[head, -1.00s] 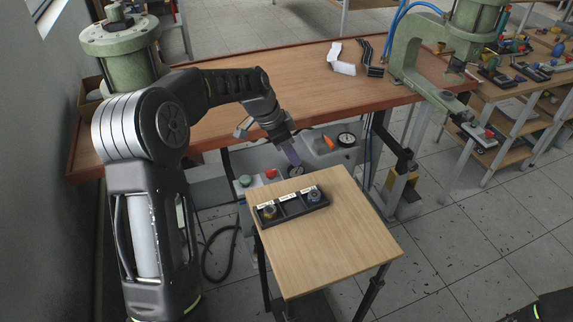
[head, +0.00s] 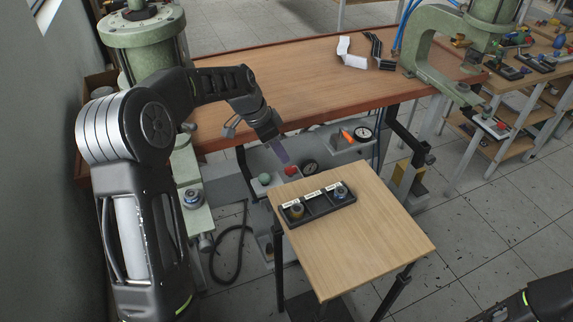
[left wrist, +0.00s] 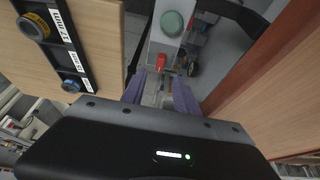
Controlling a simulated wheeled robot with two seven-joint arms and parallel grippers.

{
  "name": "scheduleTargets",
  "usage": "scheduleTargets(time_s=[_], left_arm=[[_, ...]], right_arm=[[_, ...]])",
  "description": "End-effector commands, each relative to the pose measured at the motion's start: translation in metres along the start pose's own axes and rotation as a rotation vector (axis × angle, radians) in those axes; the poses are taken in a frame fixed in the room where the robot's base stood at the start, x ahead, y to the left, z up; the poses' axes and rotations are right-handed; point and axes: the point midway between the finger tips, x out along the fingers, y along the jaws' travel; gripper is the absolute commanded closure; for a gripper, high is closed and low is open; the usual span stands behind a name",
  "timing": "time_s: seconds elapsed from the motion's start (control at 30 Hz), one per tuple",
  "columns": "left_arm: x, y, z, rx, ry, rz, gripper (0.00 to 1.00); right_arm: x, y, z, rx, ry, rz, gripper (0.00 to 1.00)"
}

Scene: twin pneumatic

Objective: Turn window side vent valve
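A small red valve handle (head: 290,171) sits on the grey window-side control panel, beside a green button (head: 264,179) and a round gauge (head: 309,167). My left gripper (head: 281,157) hangs just above this panel, its purple fingers pointing down. In the left wrist view the fingers (left wrist: 161,88) are apart and empty, with the red handle (left wrist: 163,64) ahead of the gap and the green button (left wrist: 172,22) beyond. I cannot tell whether a finger touches the handle. Part of my right arm shows at the bottom right corner; its gripper is out of view.
A small wooden table (head: 375,235) with a black labelled tray (head: 318,207) stands close in front of the panel. The brown bench (head: 300,88) edge is behind. A second panel has an orange lever (head: 347,136) and gauge (head: 363,132). Green presses stand at both sides.

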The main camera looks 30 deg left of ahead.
Motion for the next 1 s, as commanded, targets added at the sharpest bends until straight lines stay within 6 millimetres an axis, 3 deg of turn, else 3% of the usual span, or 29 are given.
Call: scheduleTargets(time_s=[0.17,0.6,1.0], left_arm=[[0.011,0.0,0.0,-0.001,-0.001,0.002,0.64],[0.071,0.0,0.0,0.0,-0.001,0.001,0.64],[0.077,-0.001,0.0,0.0,0.0,-0.001,0.67]], right_arm=[[-0.002,-0.001,0.0,-0.001,0.0,0.0,0.64],[-0.013,-0.005,0.001,0.0,-0.002,0.0,0.64],[-0.012,-0.005,0.001,0.0,-0.002,0.001,0.64]])
